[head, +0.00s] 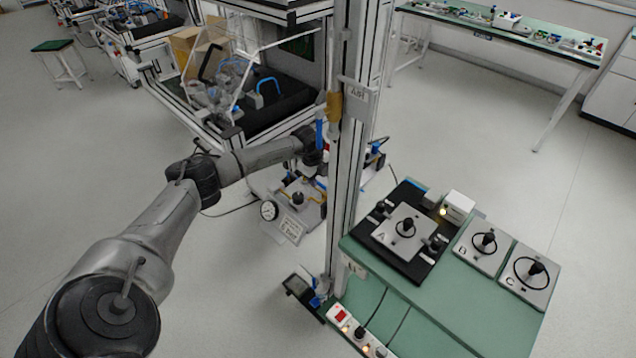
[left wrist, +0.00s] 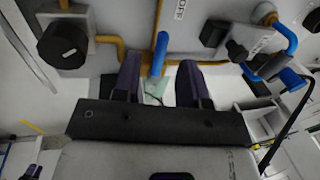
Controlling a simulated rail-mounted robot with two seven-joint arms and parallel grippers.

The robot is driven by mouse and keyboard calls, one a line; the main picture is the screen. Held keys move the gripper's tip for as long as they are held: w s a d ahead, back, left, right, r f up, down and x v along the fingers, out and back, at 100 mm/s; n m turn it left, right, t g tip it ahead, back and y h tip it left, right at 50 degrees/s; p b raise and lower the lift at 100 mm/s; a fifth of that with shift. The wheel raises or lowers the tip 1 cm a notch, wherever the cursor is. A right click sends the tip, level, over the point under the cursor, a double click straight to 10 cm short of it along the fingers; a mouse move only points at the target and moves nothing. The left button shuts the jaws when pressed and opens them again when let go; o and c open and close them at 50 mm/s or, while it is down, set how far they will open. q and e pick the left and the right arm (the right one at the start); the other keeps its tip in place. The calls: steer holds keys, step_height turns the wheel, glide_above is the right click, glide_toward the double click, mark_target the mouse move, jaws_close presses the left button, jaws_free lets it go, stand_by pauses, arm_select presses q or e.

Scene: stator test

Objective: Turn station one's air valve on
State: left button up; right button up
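The valve's blue handle (left wrist: 159,52) shows in the left wrist view, in front of a brass-coloured pipe (left wrist: 105,44) and near a label reading OFF (left wrist: 180,9). My left gripper (left wrist: 160,75) is open, its two dark fingers on either side of the handle's lower end with a gap to each. In the head view a blue part (head: 320,128) shows beside the metal post (head: 345,180), below a brass-coloured fitting (head: 334,106) and an AIR sign (head: 358,98). My left arm reaches in there; its fingertips are hidden.
A green bench (head: 405,330) with grey plates and black knobs stands right of the post. A low unit with a round gauge (head: 269,210) is below my left wrist. A framed cell (head: 270,112) stands behind. A black round knob (left wrist: 62,43) and blue elbow (left wrist: 285,40) flank the handle.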

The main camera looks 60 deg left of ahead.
mark_target(321, 185)
arm_select(q)
steer(key=shift+w+f, duration=0.25)
steer(key=shift+f, duration=0.9)
steer(key=shift+c, duration=0.3)
jaws_close()
